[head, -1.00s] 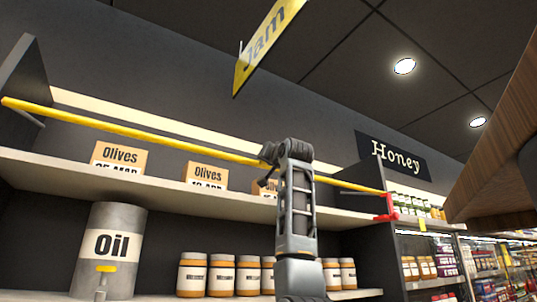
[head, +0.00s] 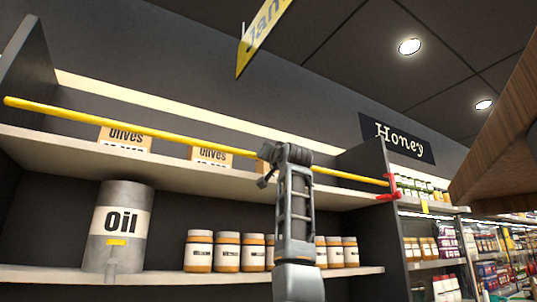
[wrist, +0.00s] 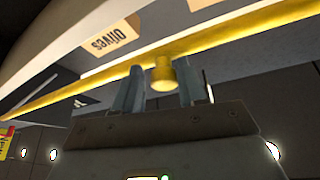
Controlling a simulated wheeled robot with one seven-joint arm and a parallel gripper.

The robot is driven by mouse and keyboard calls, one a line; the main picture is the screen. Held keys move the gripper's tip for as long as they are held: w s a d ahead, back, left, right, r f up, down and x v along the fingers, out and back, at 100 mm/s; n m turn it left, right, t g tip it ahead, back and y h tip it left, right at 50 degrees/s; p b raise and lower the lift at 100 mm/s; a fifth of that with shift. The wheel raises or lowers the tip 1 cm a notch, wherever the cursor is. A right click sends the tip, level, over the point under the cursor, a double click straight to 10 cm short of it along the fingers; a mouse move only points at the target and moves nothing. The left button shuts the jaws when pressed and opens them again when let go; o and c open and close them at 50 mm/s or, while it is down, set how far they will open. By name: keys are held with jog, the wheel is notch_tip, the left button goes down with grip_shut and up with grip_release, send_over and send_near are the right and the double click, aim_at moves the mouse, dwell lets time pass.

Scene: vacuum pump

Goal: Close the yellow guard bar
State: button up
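The yellow guard bar (head: 110,124) is long and thin. It runs across the front of the upper shelf, slanting down from the far left to a red bracket (head: 388,190) at the right. My gripper (head: 266,163) is at the bar, right of its middle. In the wrist view, the bar (wrist: 240,32) crosses behind the fingertips. The exact contact is hard to see.
Olives boxes (head: 125,138) stand on the upper shelf behind the bar. An Oil can (head: 118,228) and several jars (head: 227,252) stand on the lower shelf. A yellow Jam sign (head: 262,35) hangs above. A wooden edge (head: 500,165) juts in at the right.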

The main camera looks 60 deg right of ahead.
jog(key=shift+o, duration=0.6)
jog(key=shift+d+f, duration=0.1)
jog(key=shift+f, duration=0.05)
jog(key=shift+o, duration=1)
jog(key=shift+r, duration=0.2)
jog(key=b+v, duration=0.2)
jog(key=v, duration=0.6)
